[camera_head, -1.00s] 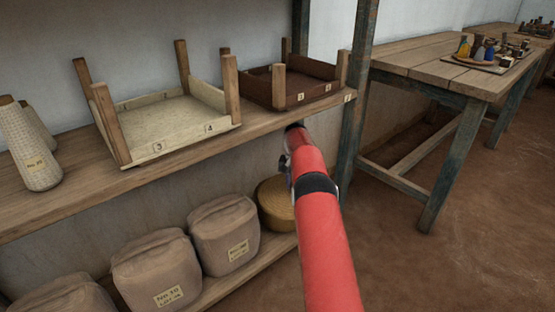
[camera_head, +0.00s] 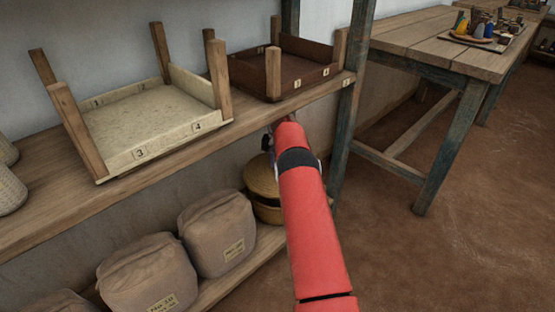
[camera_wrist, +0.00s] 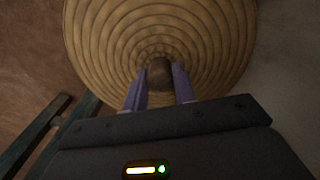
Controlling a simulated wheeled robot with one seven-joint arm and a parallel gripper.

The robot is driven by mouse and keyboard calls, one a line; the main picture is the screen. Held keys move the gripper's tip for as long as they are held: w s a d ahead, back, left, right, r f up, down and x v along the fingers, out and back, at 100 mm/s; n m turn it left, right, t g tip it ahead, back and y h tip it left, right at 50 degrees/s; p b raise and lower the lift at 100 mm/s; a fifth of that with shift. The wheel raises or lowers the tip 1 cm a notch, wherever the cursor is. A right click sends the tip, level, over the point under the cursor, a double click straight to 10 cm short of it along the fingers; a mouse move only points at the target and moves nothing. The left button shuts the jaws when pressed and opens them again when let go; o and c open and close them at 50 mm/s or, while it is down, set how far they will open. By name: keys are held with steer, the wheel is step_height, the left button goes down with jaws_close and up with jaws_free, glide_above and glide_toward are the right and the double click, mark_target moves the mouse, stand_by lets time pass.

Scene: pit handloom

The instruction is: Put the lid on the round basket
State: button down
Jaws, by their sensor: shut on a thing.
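The woven lid (camera_wrist: 105,40) fills the top of the wrist view, a round coiled straw disc with a dark knob (camera_wrist: 159,74) at its centre. My gripper (camera_wrist: 160,80) is shut on this knob, one purple finger on each side. In the head view the lid (camera_head: 260,176) shows on the lower shelf's right end, partly behind my red arm. The round basket (camera_head: 268,213) is just under it, with a dark line between them. I cannot tell whether lid and basket touch. My fingers are mostly hidden by my arm in the head view.
Grey-brown cloth bags (camera_head: 217,232) stand left of the basket on the lower shelf (camera_head: 240,272). The upper shelf (camera_head: 150,163) overhangs, holding a pale tray (camera_head: 150,122) and a dark tray (camera_head: 300,70). A shelf post (camera_head: 349,110) stands close right of my arm.

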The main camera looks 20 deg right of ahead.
steer(key=shift+f+b, duration=1.25)
steer(key=shift+f, duration=1.4)
steer(key=shift+f, duration=0.15)
steer(key=c, duration=0.6)
jaws_free()
steer(key=shift+r+p, duration=1.35)
steer(key=shift+r, duration=2.25)
